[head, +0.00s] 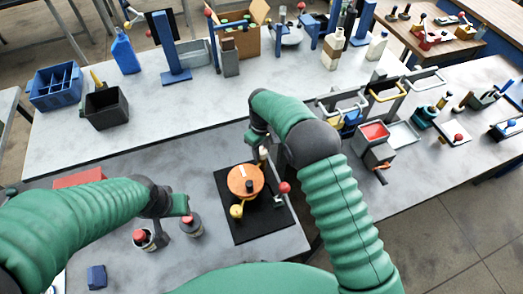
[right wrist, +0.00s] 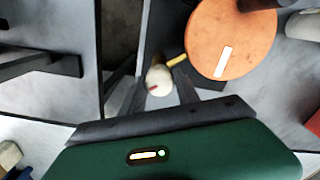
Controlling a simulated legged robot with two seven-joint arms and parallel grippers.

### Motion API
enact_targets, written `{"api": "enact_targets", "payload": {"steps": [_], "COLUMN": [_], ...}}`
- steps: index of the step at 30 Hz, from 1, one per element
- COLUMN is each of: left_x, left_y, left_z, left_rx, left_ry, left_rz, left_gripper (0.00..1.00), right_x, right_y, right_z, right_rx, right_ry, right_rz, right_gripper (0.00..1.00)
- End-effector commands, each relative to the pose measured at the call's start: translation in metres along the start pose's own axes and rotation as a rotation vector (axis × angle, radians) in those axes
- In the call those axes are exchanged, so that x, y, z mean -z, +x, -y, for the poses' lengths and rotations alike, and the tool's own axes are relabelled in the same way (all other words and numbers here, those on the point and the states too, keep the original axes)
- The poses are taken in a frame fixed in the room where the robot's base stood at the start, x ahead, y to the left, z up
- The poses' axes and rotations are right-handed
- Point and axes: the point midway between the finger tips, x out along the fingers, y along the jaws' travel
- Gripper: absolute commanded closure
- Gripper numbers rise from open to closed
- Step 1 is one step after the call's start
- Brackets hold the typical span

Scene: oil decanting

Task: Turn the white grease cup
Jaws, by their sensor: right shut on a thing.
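The white grease cup (right wrist: 158,79) is a small rounded white piece with a dark red mark, beside the orange disc (right wrist: 232,40) in the right wrist view. A short yellow piece lies between cup and disc. In the head view the cup (head: 263,154) shows only in part, behind the disc. My right gripper (right wrist: 157,90) is shut on the cup, one finger on each side. My left gripper (head: 187,212) is by a dark red-topped bottle (head: 191,226). Its fingers are too small to tell open from shut.
The orange disc stands on a black mat (head: 262,222), with a yellow knob (head: 236,211) and a red ball lever (head: 284,187). Another red-topped bottle (head: 143,240) and a blue block (head: 96,277) are at left. The rear bench's middle (head: 180,110) is clear.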

Motion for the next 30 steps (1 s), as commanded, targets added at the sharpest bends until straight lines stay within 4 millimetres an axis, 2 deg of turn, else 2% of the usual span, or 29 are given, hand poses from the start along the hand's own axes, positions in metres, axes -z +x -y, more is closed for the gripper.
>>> {"api": "enact_targets", "payload": {"steps": [18,30], "left_x": [-0.004,-0.004], "left_y": [0.016,0.018], "left_z": [0.0,0.0], "left_rx": [0.0,0.0], "left_ry": [0.0,0.0], "left_rz": [0.0,0.0], "left_gripper": [0.64,0.64], "right_x": [0.001,0.002], "right_y": [-0.001,-0.002], "right_z": [-0.001,-0.001], "right_rx": [-0.002,-0.001], "right_ry": [0.46,0.582], "right_rz": [-0.004,-0.006], "right_gripper": [1.0,1.0]}}
